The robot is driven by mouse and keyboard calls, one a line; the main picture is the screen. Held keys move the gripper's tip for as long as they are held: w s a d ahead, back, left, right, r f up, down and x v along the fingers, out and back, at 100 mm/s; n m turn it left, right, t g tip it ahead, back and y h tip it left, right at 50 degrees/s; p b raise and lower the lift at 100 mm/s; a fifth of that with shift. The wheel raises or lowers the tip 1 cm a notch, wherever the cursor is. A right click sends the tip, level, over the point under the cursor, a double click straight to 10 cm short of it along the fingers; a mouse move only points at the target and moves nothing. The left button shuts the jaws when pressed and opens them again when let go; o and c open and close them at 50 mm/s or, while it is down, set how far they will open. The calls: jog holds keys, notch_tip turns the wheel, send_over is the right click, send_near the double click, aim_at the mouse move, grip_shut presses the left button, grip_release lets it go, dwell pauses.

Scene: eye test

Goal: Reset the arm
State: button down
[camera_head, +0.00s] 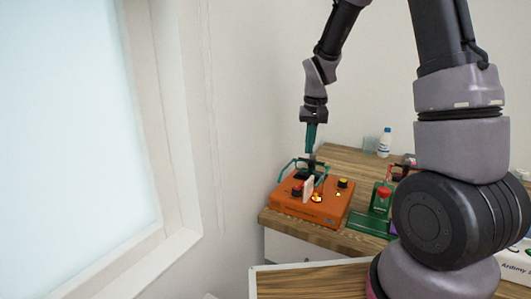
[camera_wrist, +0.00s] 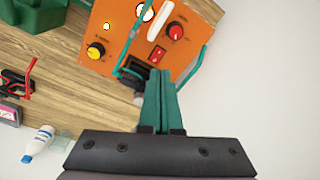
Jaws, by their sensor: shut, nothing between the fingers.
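My gripper (camera_head: 311,137) is at the end of my arm, pointing down above the back of an orange box (camera_head: 330,212) on the wooden table. Its teal fingers are shut together with nothing between them, as the wrist view (camera_wrist: 160,78) also shows. The orange box has yellow and red knobs, a white upright piece (camera_head: 308,189) and teal handles. In the wrist view the fingertips overlap the box's edge (camera_wrist: 192,22) near a dark part; I cannot tell whether they touch it.
The table (camera_head: 350,160) also holds a green device with a red top (camera_head: 383,193) right of the box and a white bottle with a blue cap (camera_head: 384,143) at the back. A wall is behind, and a bright window (camera_head: 65,130) is at left.

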jog(key=s+d+r+m+t+y, duration=0.1)
jog(key=s+d+r+t, duration=0.1)
jog(key=s+r, duration=0.45)
jog(key=s+d+r+m+t, duration=0.1)
jog(key=s+r, duration=0.2)
jog(key=r, duration=0.7)
jog(key=s+d+r+t, duration=0.1)
jog(key=s+r, duration=0.2)
jog(key=s, duration=0.3)
jog(key=s+r+m+t, duration=0.1)
jog(key=s+r+t, duration=0.1)
jog(key=s, duration=0.4)
jog(key=shift+s+d+r+y, duration=0.15)
jog(key=shift+d+r+y, duration=0.2)
jog(key=shift+r, duration=0.15)
